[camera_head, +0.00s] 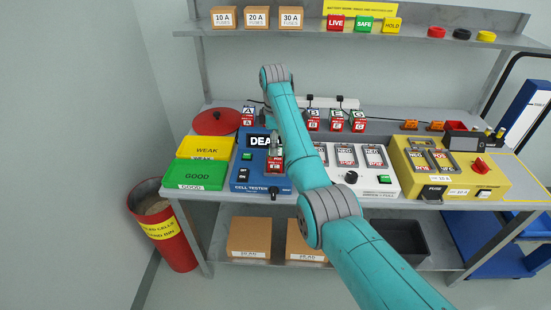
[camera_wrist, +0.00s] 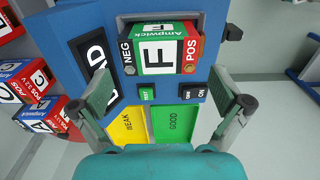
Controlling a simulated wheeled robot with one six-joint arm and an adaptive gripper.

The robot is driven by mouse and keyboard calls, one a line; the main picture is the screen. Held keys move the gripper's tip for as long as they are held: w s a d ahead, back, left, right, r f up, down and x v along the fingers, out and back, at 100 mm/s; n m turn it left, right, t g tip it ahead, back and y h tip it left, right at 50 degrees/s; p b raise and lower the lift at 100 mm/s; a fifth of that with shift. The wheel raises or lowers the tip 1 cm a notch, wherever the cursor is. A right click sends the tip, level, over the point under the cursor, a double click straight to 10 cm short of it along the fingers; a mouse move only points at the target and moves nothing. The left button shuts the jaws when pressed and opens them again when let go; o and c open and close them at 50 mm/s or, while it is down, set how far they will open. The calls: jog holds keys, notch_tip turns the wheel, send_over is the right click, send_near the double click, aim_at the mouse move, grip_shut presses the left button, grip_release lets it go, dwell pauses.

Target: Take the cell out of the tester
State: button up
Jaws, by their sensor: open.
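The cell (camera_wrist: 157,55), marked F with green, white and red faces and NEG and POS ends, sits in the slot of the blue tester (camera_head: 242,176). The tester (camera_wrist: 75,22) has a black display that reads "DEA" in the head view, its end hidden by my arm. My gripper (camera_head: 277,146) is above the tester and the cell. In the wrist view my gripper (camera_wrist: 162,88) is open, one finger on each side and short of the cell, with nothing between them. The red front of the cell (camera_head: 273,166) shows below the gripper in the head view.
Yellow WEAK (camera_head: 207,148) and green GOOD (camera_head: 196,174) trays lie left of the tester. A red bin (camera_head: 166,235) stands on the floor. A white charger (camera_head: 382,186) and yellow device (camera_head: 468,184) stand to the right. Several lettered cells (camera_head: 313,121) stand behind.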

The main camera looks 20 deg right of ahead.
notch_tip(320, 180, down, 5)
jog(key=shift+d+r, duration=0.1)
jog(key=c, duration=1.3)
jog(key=shift+c, duration=0.2)
jog(key=shift+r, duration=0.1)
